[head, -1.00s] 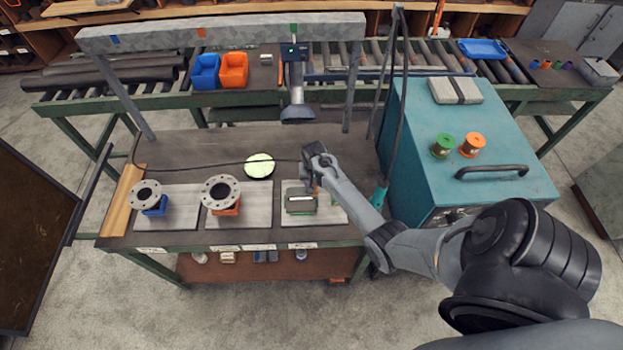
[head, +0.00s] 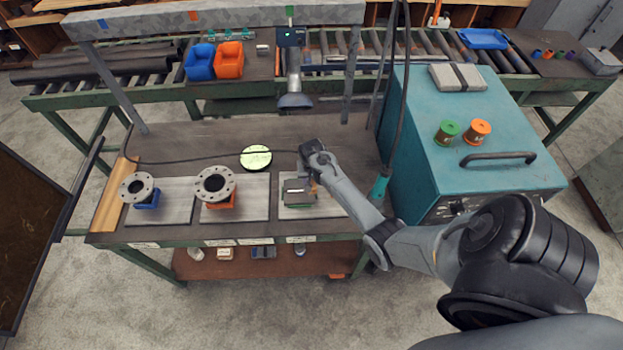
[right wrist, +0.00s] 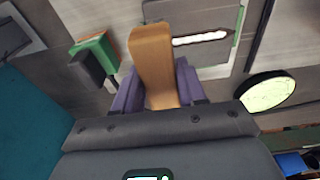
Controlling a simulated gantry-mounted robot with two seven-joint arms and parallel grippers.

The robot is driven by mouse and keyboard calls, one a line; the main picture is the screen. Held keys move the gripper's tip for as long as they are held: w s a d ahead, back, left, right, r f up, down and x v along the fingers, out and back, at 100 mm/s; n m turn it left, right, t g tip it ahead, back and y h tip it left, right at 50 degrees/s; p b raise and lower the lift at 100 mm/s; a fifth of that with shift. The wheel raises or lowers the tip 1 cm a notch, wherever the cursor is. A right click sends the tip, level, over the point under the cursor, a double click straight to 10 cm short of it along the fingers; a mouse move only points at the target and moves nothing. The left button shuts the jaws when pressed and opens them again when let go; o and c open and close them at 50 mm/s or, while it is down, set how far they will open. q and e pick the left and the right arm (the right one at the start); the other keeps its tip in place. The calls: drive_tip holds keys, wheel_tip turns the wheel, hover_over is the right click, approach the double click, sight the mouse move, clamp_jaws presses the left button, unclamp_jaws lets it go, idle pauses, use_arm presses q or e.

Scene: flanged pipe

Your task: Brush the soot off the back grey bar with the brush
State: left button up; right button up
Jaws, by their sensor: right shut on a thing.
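My right gripper (right wrist: 157,95) is shut on the brown wooden handle of the brush (right wrist: 153,65). In the head view this gripper (head: 306,172) is over the right-hand plate on the bench, at the grey workpiece (head: 296,186) in its green holder. In the right wrist view the workpiece's grey surface (right wrist: 222,22) lies beyond the brush, with a white bead and a dark streak along it. The brush's far end overlaps this area; I cannot tell whether it touches. The separate grey bars and their soot are not clearly distinguishable. My left gripper is not in view.
Two flanged pipe pieces (head: 137,187) (head: 214,184) stand on the plates to the left. A pale round disc (head: 256,157) lies behind. The teal cabinet (head: 430,130) stands close on the right. A grey hood nozzle (head: 295,100) hangs above the bench back.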

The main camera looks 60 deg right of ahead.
drive_tip(key=shift+f, duration=0.25)
drive_tip(key=shift+f+b, duration=0.6)
drive_tip(key=shift+f, duration=0.15)
drive_tip(key=shift+f+b, duration=0.5)
drive_tip(key=shift+f, duration=0.4)
drive_tip(key=shift+w+a, duration=0.1)
drive_tip(key=shift+w, duration=0.05)
